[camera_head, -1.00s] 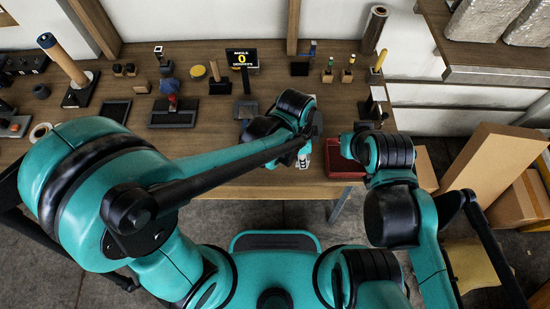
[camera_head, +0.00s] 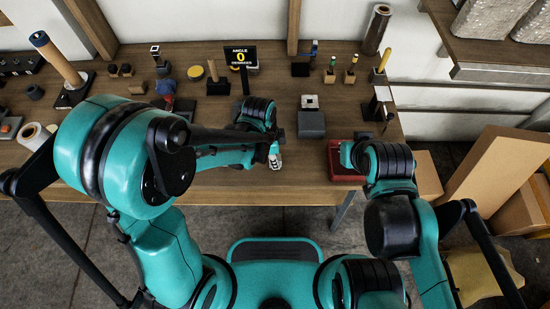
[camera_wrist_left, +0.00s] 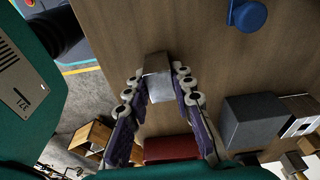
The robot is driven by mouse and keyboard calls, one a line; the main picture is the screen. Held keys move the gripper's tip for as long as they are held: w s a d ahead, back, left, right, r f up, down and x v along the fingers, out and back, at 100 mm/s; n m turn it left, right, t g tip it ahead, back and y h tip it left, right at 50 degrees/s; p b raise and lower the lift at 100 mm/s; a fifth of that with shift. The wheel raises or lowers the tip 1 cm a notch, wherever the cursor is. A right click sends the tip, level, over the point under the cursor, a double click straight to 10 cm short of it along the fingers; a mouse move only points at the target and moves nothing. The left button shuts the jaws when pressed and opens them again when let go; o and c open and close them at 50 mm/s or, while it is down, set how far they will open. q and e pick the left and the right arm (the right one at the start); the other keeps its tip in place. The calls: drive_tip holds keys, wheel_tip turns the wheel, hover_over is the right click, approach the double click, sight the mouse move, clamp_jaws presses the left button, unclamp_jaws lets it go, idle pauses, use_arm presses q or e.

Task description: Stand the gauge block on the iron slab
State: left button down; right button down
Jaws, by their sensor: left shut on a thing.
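My left gripper (camera_head: 274,155) is over the front part of the workbench. In the left wrist view, its two fingers (camera_wrist_left: 160,82) are closed on the sides of a small grey metal block, which looks like the gauge block (camera_wrist_left: 157,66). Bench wood shows beyond the block. A dark grey, flat-topped block (camera_head: 311,125), which looks like the iron slab, stands on the bench to the right of the gripper, apart from it. It also shows in the left wrist view (camera_wrist_left: 252,121), with nothing on its top. My right arm ends near the red tray; its fingers do not show.
A red tray (camera_head: 335,174) sits at the bench's front right. A pale block with a hole (camera_head: 310,102) stands behind the dark grey block. An angle sign (camera_head: 241,56) reads 0. Several stands and tools line the back. Bare wood (camera_head: 308,165) lies between gripper and tray.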

use_arm(q)
drive_tip(key=shift+f, duration=0.1)
drive_tip(key=c, duration=1.3)
unclamp_jaws()
